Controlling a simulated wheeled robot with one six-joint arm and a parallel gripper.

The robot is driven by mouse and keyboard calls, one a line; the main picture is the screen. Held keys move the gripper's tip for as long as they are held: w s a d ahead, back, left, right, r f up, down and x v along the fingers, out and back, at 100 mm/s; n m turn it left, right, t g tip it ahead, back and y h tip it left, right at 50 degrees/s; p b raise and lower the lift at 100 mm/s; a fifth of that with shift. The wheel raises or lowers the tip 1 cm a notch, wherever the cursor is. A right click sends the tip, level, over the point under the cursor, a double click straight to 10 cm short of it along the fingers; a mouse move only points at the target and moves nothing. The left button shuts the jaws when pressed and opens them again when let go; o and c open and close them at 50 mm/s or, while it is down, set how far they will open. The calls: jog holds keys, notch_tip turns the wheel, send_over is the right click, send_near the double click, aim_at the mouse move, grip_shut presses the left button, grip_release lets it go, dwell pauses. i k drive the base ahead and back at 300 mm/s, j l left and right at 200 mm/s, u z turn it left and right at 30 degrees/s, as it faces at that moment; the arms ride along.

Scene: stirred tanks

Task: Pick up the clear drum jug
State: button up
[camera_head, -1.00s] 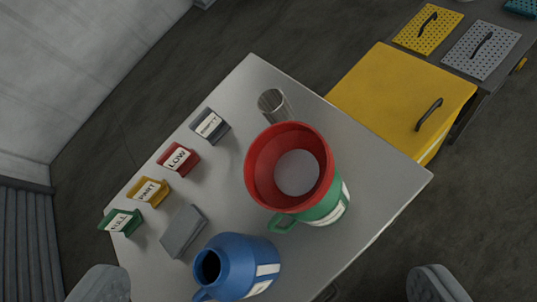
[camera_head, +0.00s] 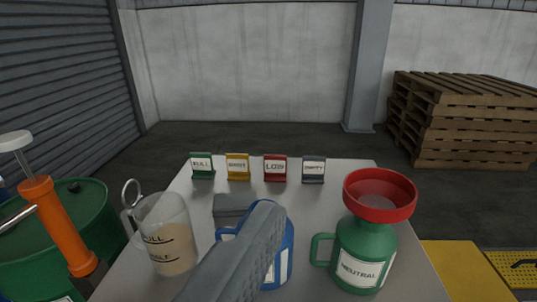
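The clear drum jug (camera_head: 168,238) stands upright near the table's left edge in the head view. It is see-through, with dark level marks and beige liquid in its lower part. Its handle is on the left, near a metal ring. My gripper (camera_head: 262,222) shows as one grey finger shape reaching up from the bottom middle, to the right of the jug and apart from it in the picture. Only one finger can be made out, so its opening is hidden. It covers much of the blue jug (camera_head: 283,258).
A green jug (camera_head: 365,252) with a red funnel (camera_head: 380,193) stands at right. A green drum (camera_head: 70,235) with an orange pump (camera_head: 52,220) is left of the table (camera_head: 335,178).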

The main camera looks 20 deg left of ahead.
aim_at(158, 235)
jog(key=u, duration=1.05)
